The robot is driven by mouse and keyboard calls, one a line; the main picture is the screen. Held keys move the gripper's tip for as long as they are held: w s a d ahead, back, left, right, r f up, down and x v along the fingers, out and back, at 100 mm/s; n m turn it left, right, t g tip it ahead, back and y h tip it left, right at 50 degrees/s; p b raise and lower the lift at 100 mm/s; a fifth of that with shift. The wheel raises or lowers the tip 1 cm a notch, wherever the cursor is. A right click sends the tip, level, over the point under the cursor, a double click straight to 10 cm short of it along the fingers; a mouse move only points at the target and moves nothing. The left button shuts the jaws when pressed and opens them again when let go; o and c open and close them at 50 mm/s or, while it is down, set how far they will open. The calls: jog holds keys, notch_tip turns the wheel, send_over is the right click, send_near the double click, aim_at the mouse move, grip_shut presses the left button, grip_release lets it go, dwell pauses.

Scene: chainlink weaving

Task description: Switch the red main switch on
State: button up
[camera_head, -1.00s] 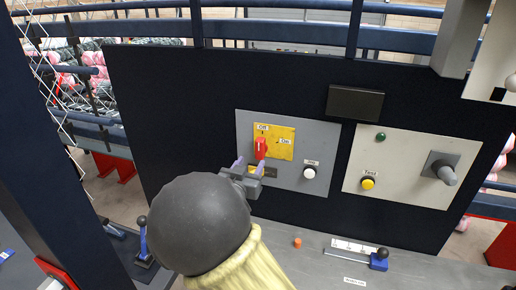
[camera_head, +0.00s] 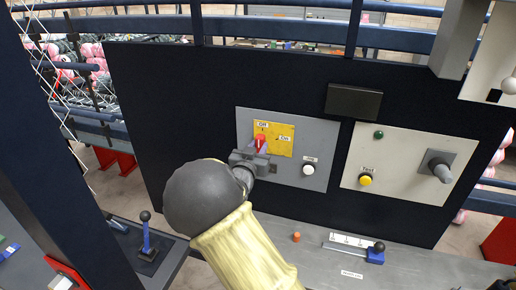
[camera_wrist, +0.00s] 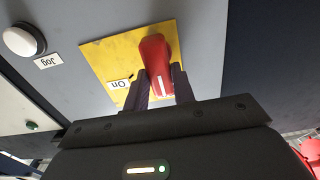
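The red main switch (camera_head: 260,140) sits on a yellow plate (camera_head: 285,140) marked Off above it and On to its right, on a grey panel. Its handle points up toward Off. In the wrist view the red switch (camera_wrist: 155,58) lies at the fingertips, with the On label beside it. My gripper (camera_head: 255,147) is at the switch, its two purple fingers on either side of the handle's lower part. In the wrist view the fingers (camera_wrist: 160,88) stand apart with the handle between and just beyond them. I cannot tell if they touch it.
A white Jog button (camera_head: 308,169) is right of the switch. A pale panel holds a yellow Test button (camera_head: 365,180), a green lamp (camera_head: 379,135) and a grey knob (camera_head: 441,171). Below is a grey ledge with a blue slider (camera_head: 375,253) and an orange peg (camera_head: 296,237).

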jog(key=shift+c, duration=0.8)
jog(key=shift+f+m+b, duration=0.15)
jog(key=shift+m+b, duration=0.25)
jog(key=shift+b, duration=0.4)
jog(key=shift+d+f+b, duration=0.1)
jog(key=shift+b, duration=0.3)
jog(key=shift+s+d+f+m+b, duration=0.1)
jog(key=shift+d+m+b, duration=0.1)
jog(key=shift+m+b, duration=2.1)
jog(key=shift+s+d+f+m+b, duration=0.15)
jog(key=shift+m+b, duration=1.35)
jog(key=shift+b, duration=1.6)
jog(key=shift+w+d+f+m+b, duration=0.1)
jog(key=shift+d+m+b, duration=0.15)
jog(key=shift+m+b, duration=2.05)
jog(key=shift+r+n+b, duration=0.1)
jog(key=shift+n+b, duration=0.3)
